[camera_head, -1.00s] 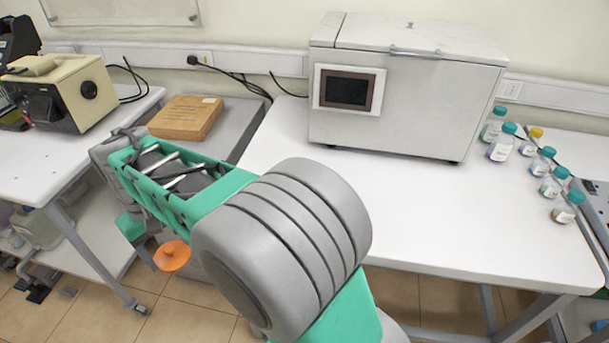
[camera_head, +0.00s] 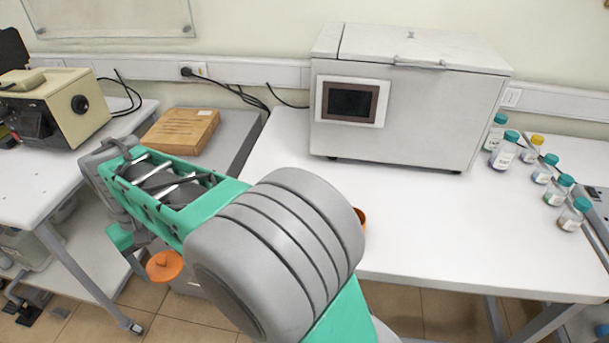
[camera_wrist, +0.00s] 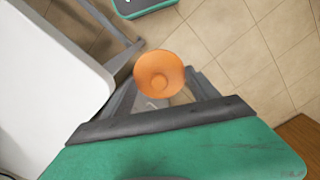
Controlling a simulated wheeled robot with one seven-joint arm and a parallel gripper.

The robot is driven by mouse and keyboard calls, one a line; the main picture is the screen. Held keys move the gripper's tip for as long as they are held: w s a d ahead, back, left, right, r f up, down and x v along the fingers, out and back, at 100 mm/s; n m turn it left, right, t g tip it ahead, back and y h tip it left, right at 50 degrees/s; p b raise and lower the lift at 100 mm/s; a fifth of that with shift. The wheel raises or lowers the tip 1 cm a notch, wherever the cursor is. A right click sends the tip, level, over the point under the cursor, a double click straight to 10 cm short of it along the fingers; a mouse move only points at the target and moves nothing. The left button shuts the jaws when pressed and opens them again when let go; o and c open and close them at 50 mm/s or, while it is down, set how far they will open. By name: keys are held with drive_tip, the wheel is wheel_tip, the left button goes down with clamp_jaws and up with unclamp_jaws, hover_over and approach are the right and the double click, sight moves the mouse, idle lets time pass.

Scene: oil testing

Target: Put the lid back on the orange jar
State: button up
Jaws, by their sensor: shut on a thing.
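An orange lid (camera_head: 164,266) with a knob hangs from my gripper (camera_head: 142,259) at the lower left in the head view. In the wrist view the lid (camera_wrist: 159,74) is at the fingertips of my gripper (camera_wrist: 160,92), with tiled floor beyond it. My gripper is shut on the lid; the fingers are partly hidden. A small orange edge (camera_head: 361,218), probably the orange jar, shows just right of my arm on the white table; the rest of it is hidden behind my arm.
A large white machine (camera_head: 410,110) stands at the back of the white table (camera_head: 440,225). Several small bottles (camera_head: 505,150) stand at its right. A brown box (camera_head: 180,131) and a beige device (camera_head: 60,105) are at the left. The table's front middle is clear.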

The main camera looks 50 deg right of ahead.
drive_tip(key=s+d+r+m+b, duration=0.2)
drive_tip(key=s+d+m, duration=0.2)
drive_tip(key=d+m, duration=0.75)
drive_tip(key=s+d+r+m+b, duration=0.2)
drive_tip(key=s+d+m, duration=0.2)
drive_tip(key=d+m, duration=0.8)
drive_tip(key=s+d+r+m+b, duration=0.1)
drive_tip(key=s+d+m+b, duration=0.1)
drive_tip(key=s+d+m, duration=0.6)
drive_tip(key=s+d+r+m+b, duration=0.2)
drive_tip(key=s+d+m, duration=0.3)
drive_tip(key=s+m, duration=0.6)
wheel_tip(320, 180, down, 6)
drive_tip(key=w+m+b, duration=0.2)
drive_tip(key=b, duration=0.3)
drive_tip(key=shift+f+b, duration=0.15)
drive_tip(key=shift+b, duration=0.2)
drive_tip(key=shift+s+a+f, duration=0.1)
drive_tip(key=shift+f, duration=0.05)
drive_tip(key=o, duration=1.4)
drive_tip(key=shift+c, duration=0.2)
